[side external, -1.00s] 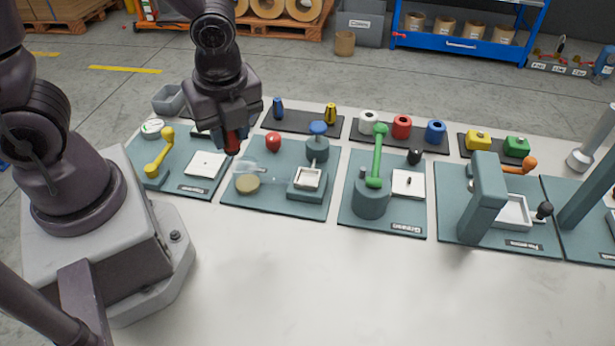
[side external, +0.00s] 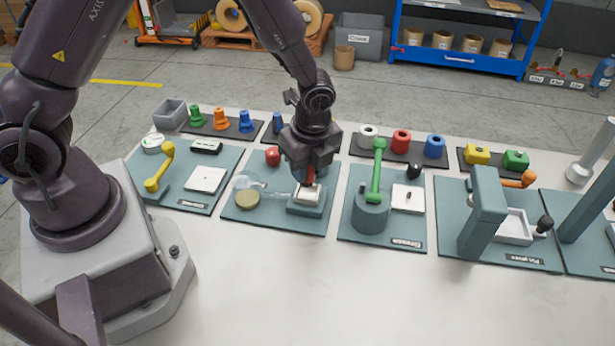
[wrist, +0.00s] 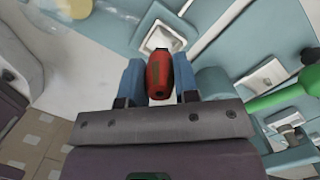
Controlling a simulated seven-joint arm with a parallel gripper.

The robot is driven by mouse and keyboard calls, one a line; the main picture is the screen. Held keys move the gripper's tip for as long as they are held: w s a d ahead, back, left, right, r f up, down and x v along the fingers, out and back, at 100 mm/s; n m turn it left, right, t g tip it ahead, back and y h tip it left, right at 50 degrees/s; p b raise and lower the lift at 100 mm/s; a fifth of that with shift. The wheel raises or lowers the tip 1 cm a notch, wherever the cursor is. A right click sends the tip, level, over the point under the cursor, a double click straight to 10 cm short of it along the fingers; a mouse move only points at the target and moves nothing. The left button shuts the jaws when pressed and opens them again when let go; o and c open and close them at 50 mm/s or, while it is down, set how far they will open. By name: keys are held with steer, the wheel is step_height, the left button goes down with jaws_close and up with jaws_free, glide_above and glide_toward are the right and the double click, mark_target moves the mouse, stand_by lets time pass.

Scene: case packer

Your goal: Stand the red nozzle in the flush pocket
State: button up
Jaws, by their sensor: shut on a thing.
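The red nozzle (side external: 309,174) hangs upright between the jaws of my gripper (side external: 308,171). In the wrist view the nozzle (wrist: 158,72) sits between the two blue fingers of my gripper (wrist: 158,80), which are shut on it. A white-lined square pocket (side external: 303,197) on a teal block, apparently the flush pocket, lies directly under the nozzle. It also shows in the wrist view (wrist: 161,37), partly hidden by the nozzle. I cannot tell whether the nozzle's lower end is inside the pocket or just above it.
A red ball knob (side external: 272,156), a clear bottle-like part (side external: 248,182) and a tan disc (side external: 247,199) are left of the pocket on the same plate. A green lever (side external: 377,170) stands to the right. Coloured nozzles (side external: 220,122) stand behind. The table front is clear.

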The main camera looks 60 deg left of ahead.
steer(key=shift+w+f, duration=0.1)
steer(key=shift+f, duration=1.5)
steer(key=shift+f, duration=0.1)
steer(key=o, duration=0.9)
steer(key=shift+o, duration=0.2)
step_height(320, 180, up, 12)
steer(key=d, duration=0.2)
step_height(320, 180, up, 11)
steer(key=n+t, duration=0.2)
steer(key=n, duration=0.5)
glide_above(308, 180)
steer(key=s+a, duration=0.2)
steer(key=s, duration=0.3)
steer(key=s+a+r+n+t+h, duration=0.1)
steer(key=s+a+r+n+t, duration=0.1)
steer(key=s+r+n, duration=0.4)
steer(key=shift+s+r+n+t+h, duration=0.4)
steer(key=shift+s+n+t, duration=0.4)
steer(key=shift+s+n, duration=1.65)
